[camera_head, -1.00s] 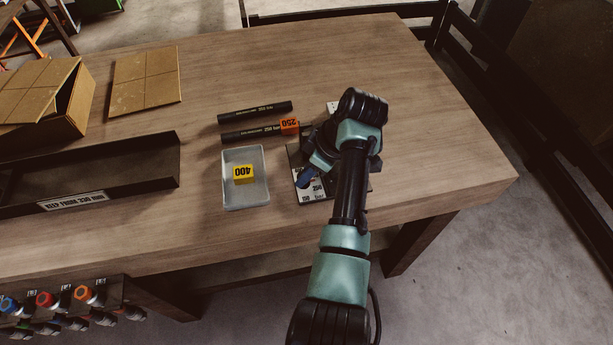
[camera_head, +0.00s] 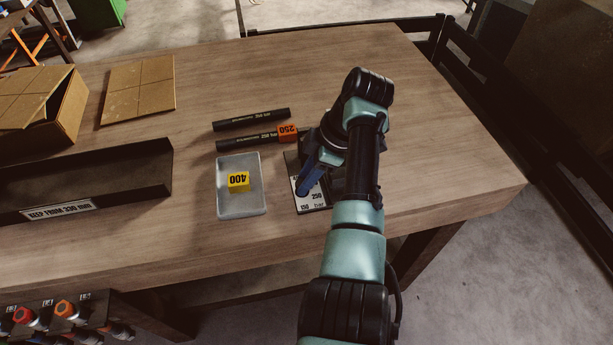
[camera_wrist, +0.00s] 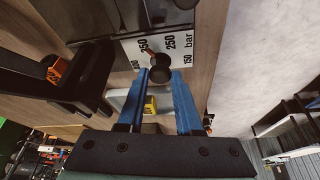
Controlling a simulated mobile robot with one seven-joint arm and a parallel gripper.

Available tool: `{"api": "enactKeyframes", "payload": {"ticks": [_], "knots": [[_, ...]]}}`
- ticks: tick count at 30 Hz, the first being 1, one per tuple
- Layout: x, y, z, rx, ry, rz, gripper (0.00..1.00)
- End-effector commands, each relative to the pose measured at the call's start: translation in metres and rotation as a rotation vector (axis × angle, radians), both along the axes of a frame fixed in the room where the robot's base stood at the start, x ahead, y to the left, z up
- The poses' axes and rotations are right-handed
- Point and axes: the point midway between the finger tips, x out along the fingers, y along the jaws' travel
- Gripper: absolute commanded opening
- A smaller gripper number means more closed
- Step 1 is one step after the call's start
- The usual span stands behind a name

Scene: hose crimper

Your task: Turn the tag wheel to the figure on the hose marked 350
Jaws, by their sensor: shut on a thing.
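A dark round lever knob (camera_wrist: 160,70) sits over the plate, below the 350 and 250 figures. My gripper (camera_wrist: 160,82) has its blue fingers on both sides of this knob and is shut on it. In the head view my gripper (camera_head: 310,182) hides part of the plate and the wheel. Two black hoses (camera_head: 250,119) lie behind the tray; their small print is unreadable. An orange 250 tag (camera_head: 287,132) is on the nearer one.
A grey tray (camera_head: 242,208) with a yellow 400 block (camera_head: 238,181) stands left of the plate. A long dark trough (camera_head: 100,180) and a cardboard box (camera_head: 45,110) are at the left. The table's right side is clear.

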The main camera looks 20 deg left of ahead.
Motion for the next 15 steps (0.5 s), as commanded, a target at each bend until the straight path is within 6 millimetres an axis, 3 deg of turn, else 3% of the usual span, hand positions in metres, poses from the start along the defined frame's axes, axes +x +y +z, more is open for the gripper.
{"api": "enactKeyframes", "payload": {"ticks": [5, 6, 11, 15], "knots": [[0.0005, 0.0006, 0.001, 0.001, -0.003, 0.0, 0.0], [0.0005, 0.0006, 0.001, 0.001, -0.003, 0.0, 0.38], [0.0003, 0.0005, 0.0006, 0.001, -0.002, -0.001, 0.64], [0.0002, 0.0004, 0.0003, 0.0, -0.001, -0.001, 0.64]]}}
